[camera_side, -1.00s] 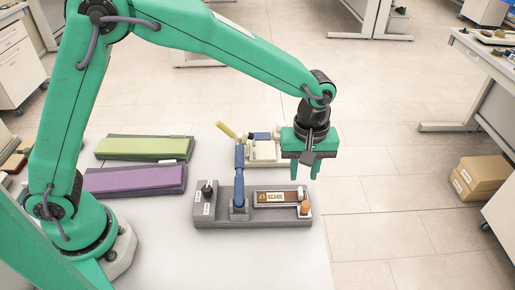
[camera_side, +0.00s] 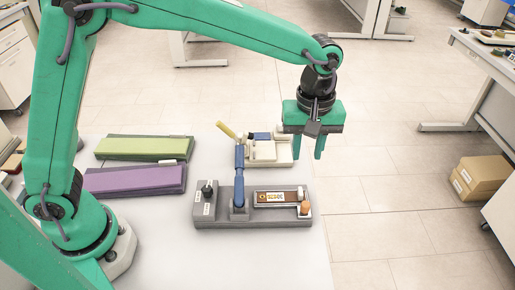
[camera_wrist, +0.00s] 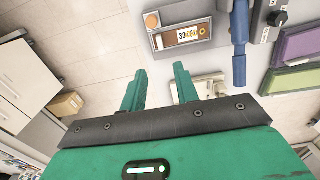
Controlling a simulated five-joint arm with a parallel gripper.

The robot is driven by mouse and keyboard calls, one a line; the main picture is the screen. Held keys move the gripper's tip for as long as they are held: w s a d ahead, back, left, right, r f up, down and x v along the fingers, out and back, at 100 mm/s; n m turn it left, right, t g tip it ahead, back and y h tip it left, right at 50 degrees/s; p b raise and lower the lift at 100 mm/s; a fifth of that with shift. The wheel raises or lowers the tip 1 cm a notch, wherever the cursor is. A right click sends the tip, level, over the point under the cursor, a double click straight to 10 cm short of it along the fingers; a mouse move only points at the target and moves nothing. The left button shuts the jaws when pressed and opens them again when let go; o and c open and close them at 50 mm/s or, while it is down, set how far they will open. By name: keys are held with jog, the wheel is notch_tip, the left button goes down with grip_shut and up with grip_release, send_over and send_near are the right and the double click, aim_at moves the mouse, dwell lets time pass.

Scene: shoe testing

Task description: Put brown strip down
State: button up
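The brown strip (camera_side: 275,197) lies flat in a light-framed slot of the grey test fixture (camera_side: 225,217), on its right half. The strip also shows in the wrist view (camera_wrist: 182,37), with a printed label on it. My gripper (camera_side: 308,154) is in the air above and behind the right end of the fixture, apart from the strip. Its two green fingers point down and stand apart with nothing between them. The open fingers also show in the wrist view (camera_wrist: 161,70).
A blue lever (camera_side: 239,175) stands upright on the fixture, left of the strip, and an orange-brown knob (camera_side: 304,208) is at its right end. Green (camera_side: 140,147) and purple (camera_side: 135,179) slabs lie at left. A cream device (camera_side: 262,152) stands behind. The table front is clear.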

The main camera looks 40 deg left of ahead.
jog(key=s+a+r+m+t, duration=0.1)
jog(key=s+a+r+m, duration=0.1)
jog(key=s+a+r, duration=0.35)
jog(key=s+a+r+m+t, duration=0.1)
jog(key=s+a+r+m, duration=0.15)
jog(key=a, duration=0.65)
jog(key=s+a+m+t, duration=0.3)
jog(key=s+a+m, duration=0.1)
jog(key=s+a, duration=0.5)
jog(key=shift+s+a+f+t, duration=0.25)
jog(key=shift+s+a+t, duration=0.05)
jog(key=shift+s, duration=0.9)
jog(key=shift+m, duration=0.25)
